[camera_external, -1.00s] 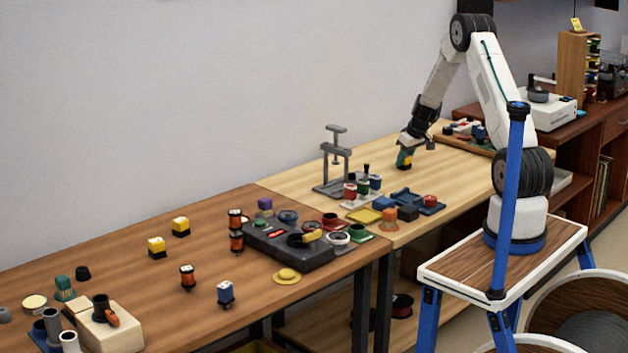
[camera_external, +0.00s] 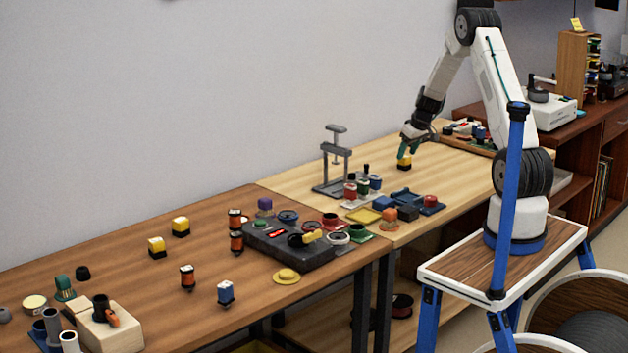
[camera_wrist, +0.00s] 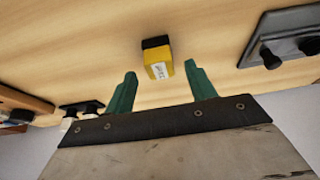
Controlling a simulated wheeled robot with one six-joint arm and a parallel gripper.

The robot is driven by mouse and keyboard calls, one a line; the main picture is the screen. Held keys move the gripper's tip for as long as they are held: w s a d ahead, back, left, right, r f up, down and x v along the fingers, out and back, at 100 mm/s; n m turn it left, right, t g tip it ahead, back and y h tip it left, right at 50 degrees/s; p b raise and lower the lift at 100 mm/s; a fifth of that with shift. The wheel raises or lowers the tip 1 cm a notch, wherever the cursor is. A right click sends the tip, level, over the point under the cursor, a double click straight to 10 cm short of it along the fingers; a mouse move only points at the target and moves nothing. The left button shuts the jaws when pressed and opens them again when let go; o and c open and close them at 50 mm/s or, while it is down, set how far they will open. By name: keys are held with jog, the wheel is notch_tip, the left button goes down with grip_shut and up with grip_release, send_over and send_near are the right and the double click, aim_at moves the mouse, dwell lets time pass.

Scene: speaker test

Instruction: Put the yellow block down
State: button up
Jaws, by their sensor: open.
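The yellow block (camera_external: 404,161), with a black base, stands on the light wooden table below my gripper. In the wrist view the yellow block (camera_wrist: 158,64) shows a white label and lies beyond the fingertips, between their lines and apart from them. My gripper (camera_external: 412,143) is above the block, with its green fingers pointing down. In the wrist view my gripper (camera_wrist: 160,75) has its two green fingers spread, with nothing between them.
A grey press stand (camera_external: 335,165) stands to the left of the block. Several small parts and a blue tray (camera_external: 428,207) lie nearer the front edge. A tray of parts (camera_external: 465,138) is at the back right. The table around the block is clear.

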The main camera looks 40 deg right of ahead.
jog(key=v, duration=0.9)
jog(key=s+a+r+g+y, duration=0.1)
jog(key=s+a+r, duration=0.55)
jog(key=a, duration=0.35)
jog(key=s+a+r, duration=0.5)
jog(key=a+r, duration=0.3)
jog(key=a, duration=0.2)
jog(key=s+a, duration=0.3)
jog(key=s, duration=0.5)
jog(key=s+a+r+g, duration=0.1)
jog(key=s+a, duration=0.3)
jog(key=s, duration=0.5)
jog(key=s+a+g+h, duration=0.1)
jog(key=s+a, duration=0.2)
jog(key=s, duration=0.6)
jog(key=shift+s+a+r, duration=0.25)
jog(key=shift+r, duration=0.15)
